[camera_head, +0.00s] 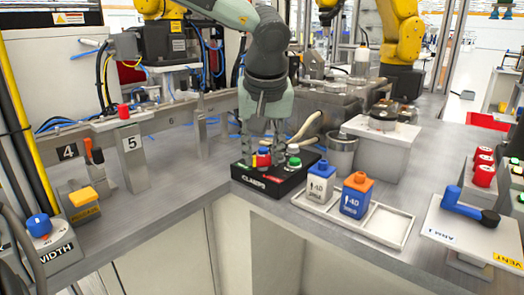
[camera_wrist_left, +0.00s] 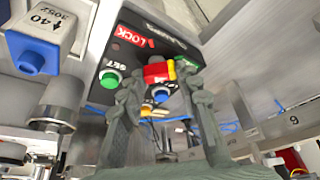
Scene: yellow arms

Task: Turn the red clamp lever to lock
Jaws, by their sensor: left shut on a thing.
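The black clamp box (camera_head: 285,182) sits near the counter's inner corner. Its red clamp lever (camera_head: 263,160) has yellow beside it. My left gripper (camera_head: 262,152) reaches down from above with its fingers around the lever, shut on it. In the left wrist view the red lever (camera_wrist_left: 158,73) lies between the fingertips of the gripper (camera_wrist_left: 156,76). The red LOCK label (camera_wrist_left: 137,37) is on the box face, off to one side of the lever. My right gripper does not show.
The box also has a green button (camera_wrist_left: 110,79) and a blue button (camera_wrist_left: 161,93). A white bottle (camera_head: 320,184) and a blue bottle (camera_head: 356,196) stand in a white tray (camera_head: 388,224) to the right. A grey cup (camera_head: 341,152) stands behind the box.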

